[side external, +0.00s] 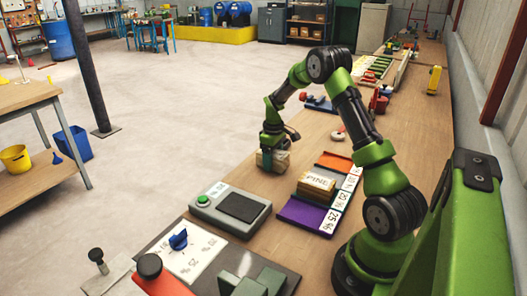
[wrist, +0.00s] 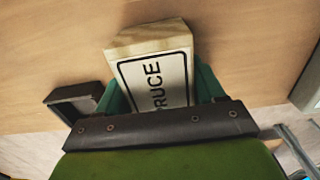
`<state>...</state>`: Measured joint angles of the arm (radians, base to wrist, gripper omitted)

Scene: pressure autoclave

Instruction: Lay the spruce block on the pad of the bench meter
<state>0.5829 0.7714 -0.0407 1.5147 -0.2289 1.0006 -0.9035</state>
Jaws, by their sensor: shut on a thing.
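The spruce block (side external: 271,162) is a pale wooden block. In the wrist view its white label (wrist: 160,82) reads "RUCE", with the rest hidden. My gripper (side external: 275,152) points down and is shut on the block, one green finger on each side. I cannot tell whether the block touches the bench or hangs just above it. The bench meter (side external: 202,210) is a grey box with a green button and a dark flat pad (side external: 243,206). The pad is bare. It lies in front of the block and a little left in the side view.
A block labelled PINE (side external: 317,184) sits among coloured strips, with an orange strip (side external: 335,161) behind and a purple strip (side external: 305,214) in front. A white panel with a blue knob (side external: 178,239) stands before the meter. The bench between block and meter looks clear.

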